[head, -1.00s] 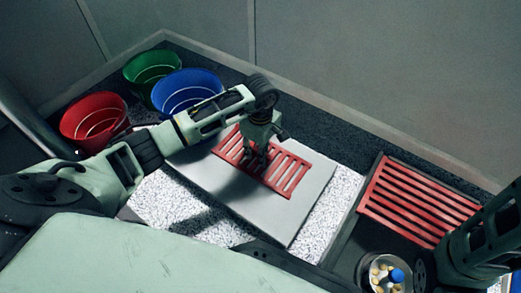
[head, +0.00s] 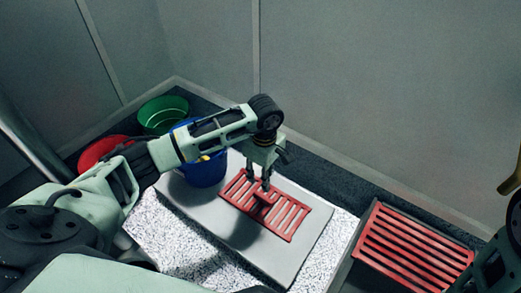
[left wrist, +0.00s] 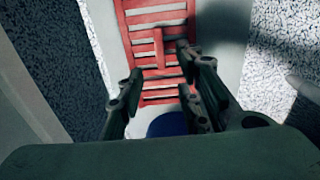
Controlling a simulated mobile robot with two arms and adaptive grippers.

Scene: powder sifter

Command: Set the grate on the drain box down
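A red slatted grate (head: 285,216) with a raised handle lies on a grey slab (head: 245,242). My left gripper (head: 265,186) is just above this grate, over the handle. In the left wrist view, the grate (left wrist: 150,73) and its handle (left wrist: 158,48) show beyond the spread fingers of my left gripper (left wrist: 160,88), which look open and empty. A second red grate (head: 412,249) sits at the right, on what looks like a dark box. My right arm shows only in part at the right edge, and its fingertips are not clear.
A green bucket (head: 163,113), a red bucket (head: 100,150) and a blue bucket (head: 205,172) stand at the back left, the latter partly behind my left arm. Grey walls (head: 350,90) close off the back.

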